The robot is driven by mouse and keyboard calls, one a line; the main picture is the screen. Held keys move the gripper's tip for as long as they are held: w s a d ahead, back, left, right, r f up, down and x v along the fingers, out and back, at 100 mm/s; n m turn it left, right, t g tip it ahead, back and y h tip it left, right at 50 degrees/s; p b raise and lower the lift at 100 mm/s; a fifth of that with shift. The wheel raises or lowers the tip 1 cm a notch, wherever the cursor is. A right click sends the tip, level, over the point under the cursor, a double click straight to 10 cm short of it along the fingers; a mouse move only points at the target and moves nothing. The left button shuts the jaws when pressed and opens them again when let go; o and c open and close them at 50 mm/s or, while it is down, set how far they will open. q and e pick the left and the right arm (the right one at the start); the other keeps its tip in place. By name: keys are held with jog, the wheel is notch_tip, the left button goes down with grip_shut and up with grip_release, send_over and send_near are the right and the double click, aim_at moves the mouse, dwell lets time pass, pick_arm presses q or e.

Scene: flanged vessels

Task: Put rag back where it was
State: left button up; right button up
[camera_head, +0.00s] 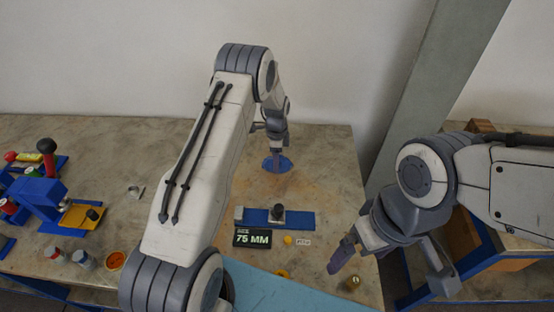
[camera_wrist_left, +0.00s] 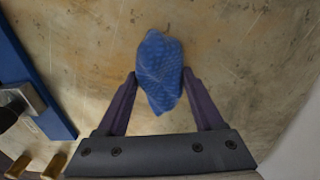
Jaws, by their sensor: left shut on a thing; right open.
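The rag (camera_head: 277,164) is a small blue piece of cloth at the back of the table, in the upper middle of the head view. It also shows in the left wrist view (camera_wrist_left: 158,58), bunched between the purple fingers. My left gripper (camera_wrist_left: 160,78) is shut on it and points down; it also shows in the head view (camera_head: 277,154). I cannot tell whether the rag touches the tabletop. My right gripper (camera_head: 343,253) is open and empty over the front right of the table.
A blue bar with a dark knob (camera_head: 278,211) lies in front of the rag, with a 75 MM display (camera_head: 252,238) before it. A blue fixture (camera_head: 45,198) stands at left, with small jars (camera_head: 83,259) near the front. Table is bare around the rag.

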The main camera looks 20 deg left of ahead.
pick_arm(q)
jog(key=shift+f, duration=0.15)
jog(key=o, duration=1.2)
jog(key=shift+r, duration=0.65)
notch_tip(320, 180, up, 11)
jog(key=b, duration=0.2)
jog(key=shift+b, duration=0.3)
jog(key=shift+f, duration=0.1)
